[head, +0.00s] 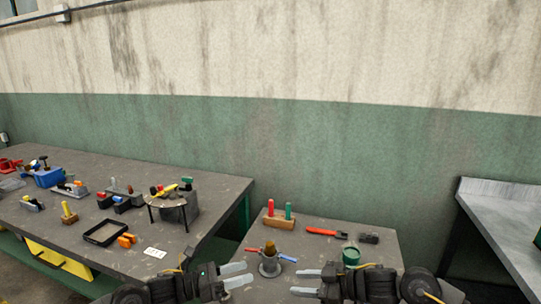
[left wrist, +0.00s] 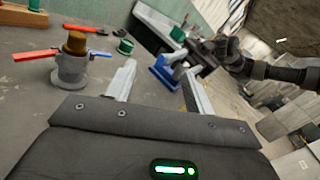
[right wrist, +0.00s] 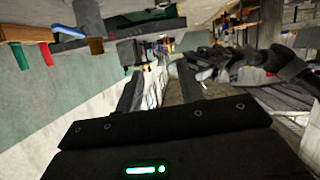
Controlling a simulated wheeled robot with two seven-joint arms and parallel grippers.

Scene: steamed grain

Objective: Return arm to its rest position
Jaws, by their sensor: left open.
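My left gripper (head: 249,273) is at the front of the small grey table, its two pale fingers apart with nothing between them. In the left wrist view its fingers (left wrist: 160,68) are also spread and empty. My right gripper (head: 295,281) points in from the right, fingers apart and empty. Its fingers (right wrist: 160,66) are spread in the right wrist view too. The two grippers face each other across a gap. A grey metal fixture (head: 270,269) with a brown top and red and blue handles stands just behind this gap. It also shows in the left wrist view (left wrist: 72,72).
A cluttered long workbench (head: 120,262) stands left; a metal bench (head: 500,222) stands right.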

